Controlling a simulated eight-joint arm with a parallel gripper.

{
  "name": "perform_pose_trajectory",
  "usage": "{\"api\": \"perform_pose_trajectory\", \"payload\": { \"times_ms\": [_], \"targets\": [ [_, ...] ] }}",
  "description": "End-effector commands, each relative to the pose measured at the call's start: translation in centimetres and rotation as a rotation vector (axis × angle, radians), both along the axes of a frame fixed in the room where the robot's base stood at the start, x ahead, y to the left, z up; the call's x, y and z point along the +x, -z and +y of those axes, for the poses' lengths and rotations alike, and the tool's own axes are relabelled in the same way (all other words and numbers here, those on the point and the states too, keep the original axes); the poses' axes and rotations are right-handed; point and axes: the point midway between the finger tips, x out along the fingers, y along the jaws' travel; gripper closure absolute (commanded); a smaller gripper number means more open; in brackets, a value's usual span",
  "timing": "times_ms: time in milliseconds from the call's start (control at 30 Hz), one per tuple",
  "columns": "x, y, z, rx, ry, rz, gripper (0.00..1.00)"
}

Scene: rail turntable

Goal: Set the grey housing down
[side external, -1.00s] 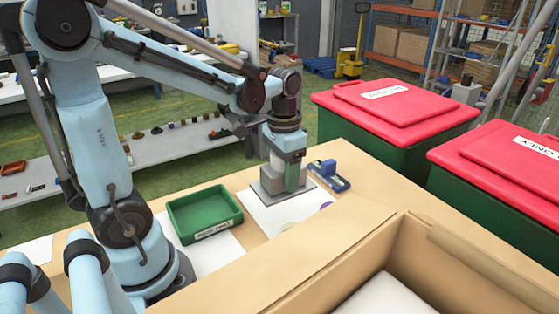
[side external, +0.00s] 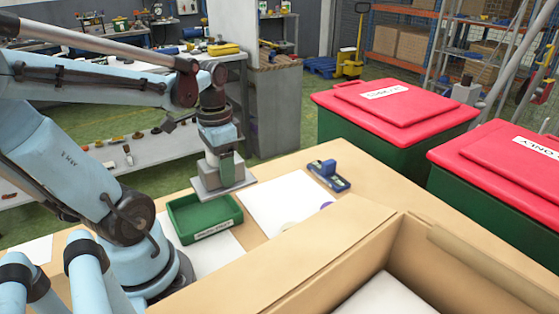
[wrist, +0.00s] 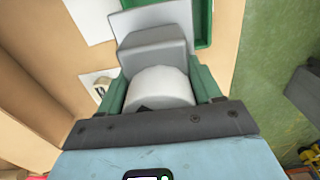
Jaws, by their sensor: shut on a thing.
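My gripper (side external: 222,172) is shut on the grey housing (side external: 239,181) and holds it in the air. In the side view the housing has a flat plate at its bottom and looks level. It appears just above and behind the far rim of a green tray (side external: 190,238). In the wrist view the housing (wrist: 152,48) shows as grey blocks with a pale rounded part between my green fingers (wrist: 160,90). The tray (wrist: 207,22) lies partly behind it at the top. The exact height above the table cannot be told.
An open cardboard box (side external: 400,245) fills the front. Red-lidded bins (side external: 395,105) stand at right.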

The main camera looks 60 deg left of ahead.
Motion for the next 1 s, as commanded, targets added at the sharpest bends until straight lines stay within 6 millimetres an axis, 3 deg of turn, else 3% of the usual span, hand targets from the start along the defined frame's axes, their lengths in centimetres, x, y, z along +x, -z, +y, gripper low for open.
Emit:
{"api": "perform_pose_trajectory", "payload": {
  "times_ms": [100, 300, 800, 1000],
  "targets": [
    [-2.4, 0.5, 1.1, 0.0, -0.014, 0.0, 0.91],
    [-4.6, 1.0, 1.9, 0.0, -0.015, 0.0, 0.91],
    [-5.0, 4.8, 2.1, 0.0, -0.013, 0.0, 0.91],
    [-5.0, 5.5, 2.1, 0.0, -0.014, 0.0, 0.91]
  ]
}}
